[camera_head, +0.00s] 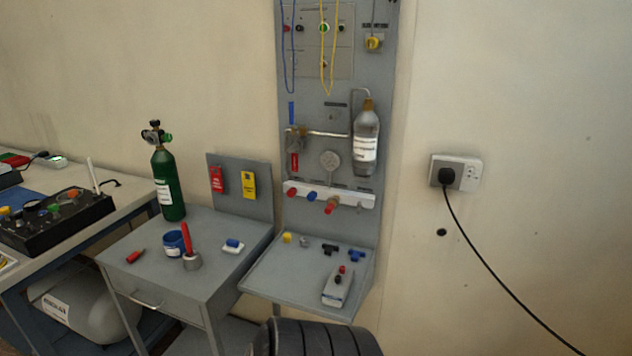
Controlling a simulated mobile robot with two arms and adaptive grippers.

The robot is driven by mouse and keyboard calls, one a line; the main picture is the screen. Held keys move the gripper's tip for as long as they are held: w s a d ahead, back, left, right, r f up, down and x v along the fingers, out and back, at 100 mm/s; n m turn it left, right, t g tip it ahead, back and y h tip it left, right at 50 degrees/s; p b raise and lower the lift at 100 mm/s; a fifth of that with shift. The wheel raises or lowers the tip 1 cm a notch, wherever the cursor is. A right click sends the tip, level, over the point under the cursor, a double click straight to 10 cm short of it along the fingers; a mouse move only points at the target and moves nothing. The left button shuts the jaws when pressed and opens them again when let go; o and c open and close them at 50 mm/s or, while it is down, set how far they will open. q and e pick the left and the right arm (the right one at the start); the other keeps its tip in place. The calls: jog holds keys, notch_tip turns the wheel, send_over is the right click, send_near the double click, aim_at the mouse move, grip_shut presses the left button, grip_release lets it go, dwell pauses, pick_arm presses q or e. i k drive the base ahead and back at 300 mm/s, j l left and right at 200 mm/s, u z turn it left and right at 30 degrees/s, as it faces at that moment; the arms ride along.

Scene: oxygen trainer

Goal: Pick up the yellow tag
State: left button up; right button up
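The yellow tag (249,185) hangs upright on the small grey back panel (262,208) behind the grey table. A red tag (216,179) hangs to its left on the same panel, with a gap between them. The yellow tag has dark print, too small to read. Nothing stands right in front of it. Neither of my grippers shows in the head view.
The grey table (140,240) holds a green gas cylinder (168,185), a blue cup (176,243) and a blue-and-white item (233,246). A tall grey panel (310,90) with a shelf (290,280) stands right of the tags.

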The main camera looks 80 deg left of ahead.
aim_at(248, 184)
jog(key=j+u, duration=0.15)
jog(key=u, duration=2.95)
jog(key=i+j, duration=0.4)
jog(key=j, duration=0.15)
jog(key=i+j, duration=0.4)
jog(key=j, duration=0.15)
jog(key=u, duration=0.05)
